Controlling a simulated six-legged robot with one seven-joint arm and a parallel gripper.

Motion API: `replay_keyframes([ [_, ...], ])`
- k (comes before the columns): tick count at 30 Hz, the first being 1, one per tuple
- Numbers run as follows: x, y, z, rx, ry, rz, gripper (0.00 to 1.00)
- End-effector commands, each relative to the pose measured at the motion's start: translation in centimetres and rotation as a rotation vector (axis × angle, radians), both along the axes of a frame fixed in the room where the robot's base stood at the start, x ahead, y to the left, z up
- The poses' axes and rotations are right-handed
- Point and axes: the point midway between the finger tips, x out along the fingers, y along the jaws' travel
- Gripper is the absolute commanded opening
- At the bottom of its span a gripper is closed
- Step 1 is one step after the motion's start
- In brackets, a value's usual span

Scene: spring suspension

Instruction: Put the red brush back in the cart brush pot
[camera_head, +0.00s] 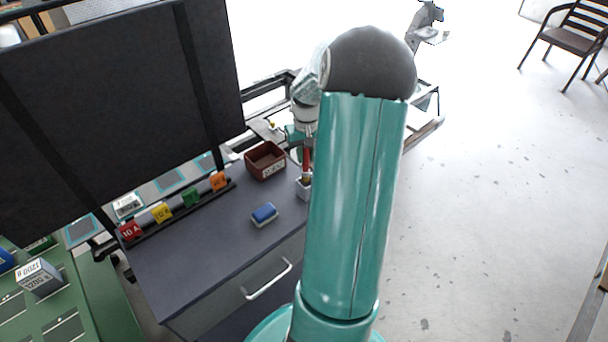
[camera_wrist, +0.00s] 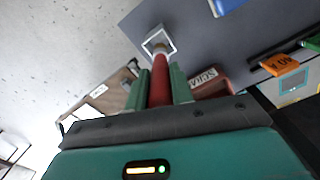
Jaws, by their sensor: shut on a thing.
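My gripper (camera_wrist: 161,88) is shut on the red brush (camera_wrist: 160,80), with one green finger on each side of its handle. The brush points down, bristle end away from my gripper. The small white cart brush pot (camera_wrist: 148,41) is square and open at the top. In the wrist view the brush end overlaps the pot opening. In the head view the red brush (camera_head: 307,157) stands nearly upright, its lower end at the mouth of the pot (camera_head: 303,193). I cannot tell how deep the end reaches. My arm partly hides the pot and gripper there.
The grey cart top (camera_head: 190,255) holds a brown-red bin (camera_head: 264,162), a blue eraser-like block (camera_head: 264,213) and a row of coloured labelled blocks (camera_head: 161,212). A dark panel (camera_head: 110,100) rises behind its left side. The floor at right is open.

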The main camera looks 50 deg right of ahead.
Motion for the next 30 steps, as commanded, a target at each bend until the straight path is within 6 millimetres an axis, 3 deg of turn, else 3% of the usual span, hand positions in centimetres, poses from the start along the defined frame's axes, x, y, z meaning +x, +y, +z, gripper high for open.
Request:
replay_keyframes([
  [14, 0.0, 0.0, -5.9, 0.001, -0.001, -0.002, 0.00],
  [25, 0.3, 0.0, -6.4, -0.001, -0.001, -0.002, 0.00],
  [26, 0.3, 0.0, -6.4, -0.001, -0.002, -0.002, 0.27],
  [28, 0.3, 0.0, -6.3, -0.001, -0.002, -0.002, 0.40],
  [30, 0.3, 0.0, -6.3, -0.001, -0.002, -0.002, 0.45],
])
